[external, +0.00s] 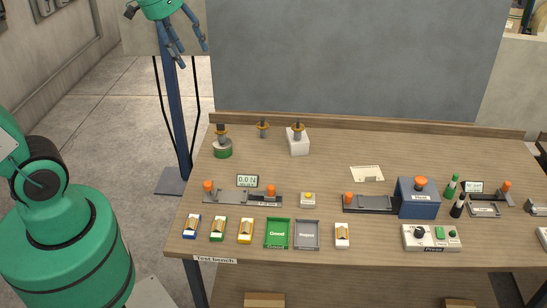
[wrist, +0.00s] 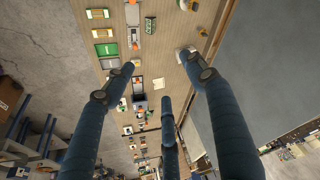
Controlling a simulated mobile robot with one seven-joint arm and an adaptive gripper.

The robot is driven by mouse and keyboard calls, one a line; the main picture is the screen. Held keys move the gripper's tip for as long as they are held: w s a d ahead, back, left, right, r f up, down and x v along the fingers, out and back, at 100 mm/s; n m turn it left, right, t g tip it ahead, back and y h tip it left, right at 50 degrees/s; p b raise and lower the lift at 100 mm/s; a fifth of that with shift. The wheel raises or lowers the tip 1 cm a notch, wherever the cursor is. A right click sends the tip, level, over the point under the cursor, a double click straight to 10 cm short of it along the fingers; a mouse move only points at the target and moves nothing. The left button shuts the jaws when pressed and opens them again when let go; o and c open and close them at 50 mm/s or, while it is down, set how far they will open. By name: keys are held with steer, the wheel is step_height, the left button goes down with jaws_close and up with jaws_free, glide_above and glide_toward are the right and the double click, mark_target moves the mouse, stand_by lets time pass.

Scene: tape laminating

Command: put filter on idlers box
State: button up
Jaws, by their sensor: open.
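A white box (external: 299,147) stands at the back of the bench with an orange-and-dark spool-like piece on top. A round grey-and-green container (external: 223,151) stands to its left with a similar piece above it. Another such piece (external: 263,129) stands between them. I cannot tell from any label which is the filter or the idlers box. My gripper (external: 180,42) is high beyond the bench's back left corner, fingers spread and empty, apart from all of these. In the wrist view its three fingers (wrist: 160,73) are open with nothing between them.
The wooden bench (external: 320,175) carries tape fixtures, a blue press (external: 418,200), a green tray (external: 277,234), a grey tray (external: 307,235) and small boxes along the front. A grey panel (external: 355,60) rises behind the bench. The bench's middle around the white cut-out sheet (external: 367,173) is mostly clear.

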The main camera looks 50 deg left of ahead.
steer(key=s+f+t, duration=0.1)
steer(key=s+f, duration=0.1)
steer(key=s, duration=1.3)
steer(key=shift+f, duration=0.4)
steer(key=shift+a, duration=0.1)
step_height(320, 180, down, 5)
steer(key=b, duration=0.4)
steer(key=shift+r+b, duration=0.15)
steer(key=shift+b, duration=0.2)
